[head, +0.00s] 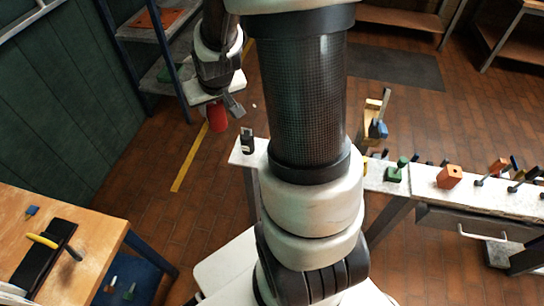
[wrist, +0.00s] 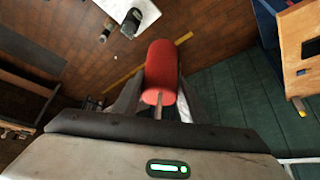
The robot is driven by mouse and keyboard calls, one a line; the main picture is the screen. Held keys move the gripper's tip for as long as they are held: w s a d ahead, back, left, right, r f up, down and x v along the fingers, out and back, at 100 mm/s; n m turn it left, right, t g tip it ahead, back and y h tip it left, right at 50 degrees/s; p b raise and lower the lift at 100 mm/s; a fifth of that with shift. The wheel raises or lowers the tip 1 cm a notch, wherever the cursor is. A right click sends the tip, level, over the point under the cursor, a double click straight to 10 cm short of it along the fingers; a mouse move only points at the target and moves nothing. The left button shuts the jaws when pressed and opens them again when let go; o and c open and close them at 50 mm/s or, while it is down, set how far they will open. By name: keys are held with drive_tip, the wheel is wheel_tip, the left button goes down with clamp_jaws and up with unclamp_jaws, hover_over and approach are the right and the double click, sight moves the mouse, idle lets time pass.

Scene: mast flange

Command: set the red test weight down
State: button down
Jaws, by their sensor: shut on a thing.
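The red test weight (head: 218,117) is a red cylinder hanging below my gripper (head: 228,104), in the air over the brick floor. In the wrist view the red weight (wrist: 162,72) sits between the fingers of my gripper (wrist: 158,100), which are shut on a thin stem at its near end. In the head view it is left of the white bench's left end and looks apart from any surface.
The white bench (head: 425,178) holds a black weight-like object (head: 247,141), a green piece (head: 398,169), an orange block (head: 449,176) and several tools. A wooden table (head: 95,240) with a black tray stands lower left. Blue-framed shelves (head: 125,31) stand behind.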

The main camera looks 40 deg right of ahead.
drive_tip(key=s+d+f+m+h+b, duration=0.25)
drive_tip(key=d+f+b, duration=0.75)
drive_tip(key=d+f, duration=0.6)
drive_tip(key=shift+m+g+y, duration=0.3)
drive_tip(key=shift+m+y, duration=0.15)
drive_tip(key=shift+m, duration=0.1)
drive_tip(key=shift+d+f+b, duration=0.35)
drive_tip(key=shift+f+b, duration=0.3)
drive_tip(key=shift+f, duration=0.8)
drive_tip(key=shift+d+f+b, duration=0.3)
drive_tip(key=shift+f+b, duration=0.4)
drive_tip(key=shift+f, duration=0.8)
drive_tip(key=shift+d+f+b, duration=0.35)
drive_tip(key=shift+f+b, duration=0.3)
drive_tip(key=shift+f, duration=0.8)
drive_tip(key=shift+f, duration=0.2)
drive_tip(key=c, duration=1.1)
unclamp_jaws()
